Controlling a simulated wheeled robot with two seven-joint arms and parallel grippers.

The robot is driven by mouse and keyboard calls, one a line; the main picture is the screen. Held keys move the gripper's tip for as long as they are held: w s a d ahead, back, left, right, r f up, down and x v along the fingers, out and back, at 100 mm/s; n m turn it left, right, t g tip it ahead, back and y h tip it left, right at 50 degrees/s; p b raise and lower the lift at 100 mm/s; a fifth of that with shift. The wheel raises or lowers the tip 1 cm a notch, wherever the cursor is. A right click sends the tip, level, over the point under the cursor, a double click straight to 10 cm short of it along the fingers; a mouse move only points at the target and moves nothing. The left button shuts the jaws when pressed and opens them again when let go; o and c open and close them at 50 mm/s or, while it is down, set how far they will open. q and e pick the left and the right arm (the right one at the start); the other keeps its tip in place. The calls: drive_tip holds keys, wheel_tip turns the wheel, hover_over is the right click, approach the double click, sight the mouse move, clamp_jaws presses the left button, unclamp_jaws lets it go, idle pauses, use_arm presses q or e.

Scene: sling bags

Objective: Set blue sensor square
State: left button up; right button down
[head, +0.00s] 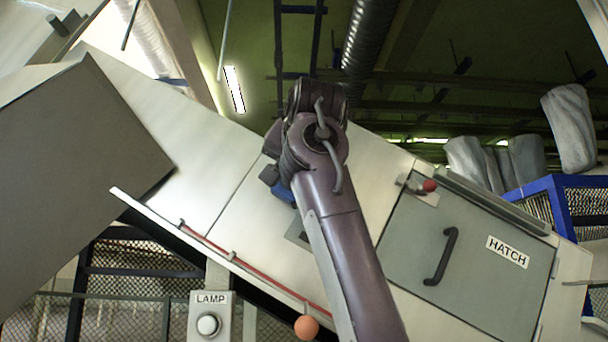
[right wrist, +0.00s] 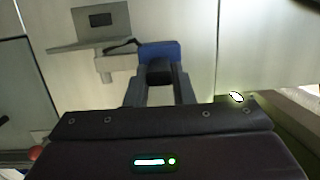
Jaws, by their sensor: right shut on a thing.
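The blue sensor (right wrist: 160,50) shows at the centre of the right wrist view, in front of a pale panel. A grey bracket (right wrist: 117,64) and a dark cable (right wrist: 122,45) are beside it on the left. My right gripper (right wrist: 160,78) is shut on the sensor, with a finger on either side of its dark lower part. In the head view, blue parts of the sensor (head: 283,190) show left of my right arm, which hides the rest and the fingertips. I cannot tell the sensor's exact angle. My left gripper is out of view.
A grey plate with a dark rectangle (right wrist: 101,19) is above left of the sensor. The tilted machine casing carries a hatch (head: 462,262) with a handle and a red knob (head: 429,186). A lamp box (head: 209,318) and an orange ball (head: 306,327) are below.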

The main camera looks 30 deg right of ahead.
drive_tip(key=shift+w+m+g+h, duration=0.3)
drive_tip(key=shift+w+g+h, duration=0.1)
drive_tip(key=shift+w, duration=0.05)
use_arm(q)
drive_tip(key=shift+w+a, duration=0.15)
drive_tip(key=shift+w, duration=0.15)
use_arm(e)
drive_tip(key=c, duration=1.6)
unclamp_jaws()
drive_tip(key=o, duration=0.4)
drive_tip(key=shift+w+d+f, duration=0.15)
drive_tip(key=shift+w+f, duration=0.05)
drive_tip(key=shift+w, duration=0.4)
drive_tip(key=shift+c, duration=0.2)
drive_tip(key=shift+w, duration=0.15)
use_arm(q)
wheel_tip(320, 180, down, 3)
drive_tip(key=b, duration=0.3)
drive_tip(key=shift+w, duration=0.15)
use_arm(e)
drive_tip(key=v, duration=0.7)
drive_tip(key=shift+s, duration=0.4)
